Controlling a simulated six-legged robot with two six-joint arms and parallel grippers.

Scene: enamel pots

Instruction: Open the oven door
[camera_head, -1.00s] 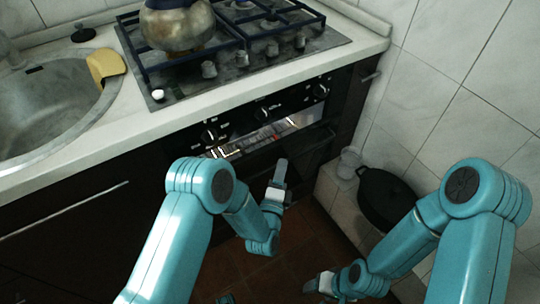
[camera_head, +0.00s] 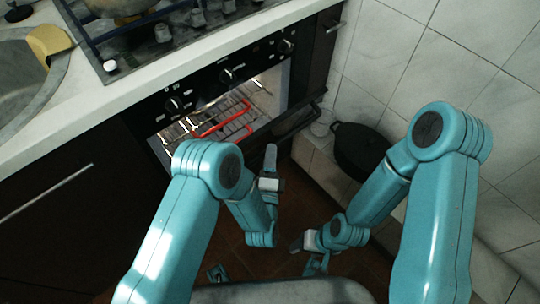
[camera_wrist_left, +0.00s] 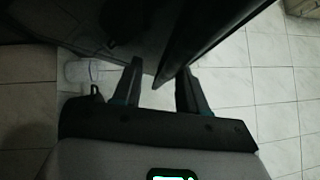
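The oven (camera_head: 228,112) is lit inside, showing wire racks and a red glowing element. Its dark door (camera_head: 298,118) is tilted down and outward, partly open; its left part is hidden behind my left arm. My left gripper (camera_head: 270,165) is in front of the door, near its outer edge. In the left wrist view, my left gripper (camera_wrist_left: 157,88) has its two dark fingers apart, with the door's dark edge (camera_wrist_left: 205,45) just beyond them and pale tiles in the gap. My right gripper (camera_head: 302,250) is low, apart from the door; its finger opening is unclear.
A black pot (camera_head: 360,150) and a clear glass (camera_head: 321,125) stand on a tiled ledge at right. The counter (camera_head: 190,65) with hob runs above the oven. Brown floor (camera_head: 235,240) lies below. A grey rounded shape is at the bottom edge.

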